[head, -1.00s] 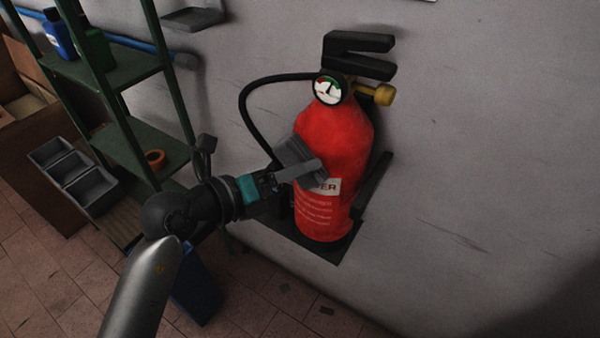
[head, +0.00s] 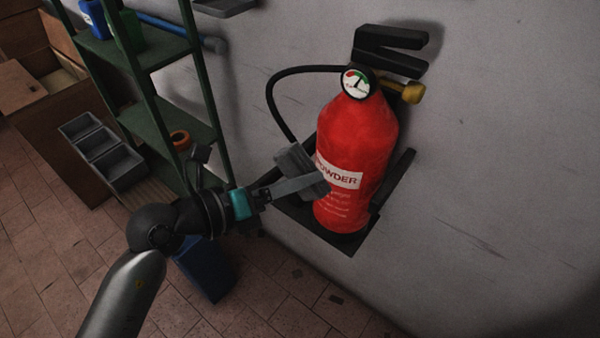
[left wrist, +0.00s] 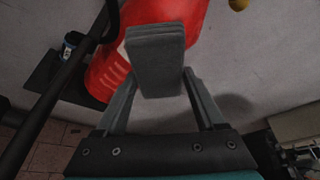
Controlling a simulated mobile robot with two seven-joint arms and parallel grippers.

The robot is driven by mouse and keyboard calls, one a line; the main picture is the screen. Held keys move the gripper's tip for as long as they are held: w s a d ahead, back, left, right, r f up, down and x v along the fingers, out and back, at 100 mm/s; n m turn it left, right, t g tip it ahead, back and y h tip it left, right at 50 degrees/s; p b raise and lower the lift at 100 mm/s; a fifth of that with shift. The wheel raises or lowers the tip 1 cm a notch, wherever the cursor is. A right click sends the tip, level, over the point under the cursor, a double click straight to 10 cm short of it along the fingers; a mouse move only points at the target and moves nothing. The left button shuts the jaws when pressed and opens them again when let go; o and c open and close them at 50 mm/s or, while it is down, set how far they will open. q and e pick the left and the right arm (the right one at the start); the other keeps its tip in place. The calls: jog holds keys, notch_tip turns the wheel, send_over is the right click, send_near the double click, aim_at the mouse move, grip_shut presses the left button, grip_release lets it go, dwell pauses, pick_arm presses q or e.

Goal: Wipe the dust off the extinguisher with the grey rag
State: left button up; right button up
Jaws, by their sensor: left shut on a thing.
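The red extinguisher (head: 356,140) stands on a dark wall bracket, with a round gauge, a black hose and a white label reading "POWDER". Its red body also shows in the left wrist view (left wrist: 178,12). My left gripper (head: 312,186) is shut on the folded grey rag (head: 293,160). The rag is at the left side of the extinguisher, near the label; whether it touches cannot be told. In the left wrist view the rag (left wrist: 156,62) sits between the fingertips, in front of the red body. My right gripper is not in view.
A green shelf rack (head: 150,105) stands at the left with bottles and an orange ring (head: 180,140). Grey bins (head: 100,150) and a blue container (head: 205,270) are nearby. The dark bracket plate (head: 345,244) juts out under the extinguisher. The wall to the right is clear.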

pick_arm(q)
jog(key=shift+s+a+p, duration=0.2)
jog(key=shift+s+a, duration=0.25)
jog(key=shift+s, duration=0.2)
jog(key=shift+s+a+p, duration=0.15)
jog(key=shift+s+a, duration=0.3)
jog(key=shift+s, duration=0.15)
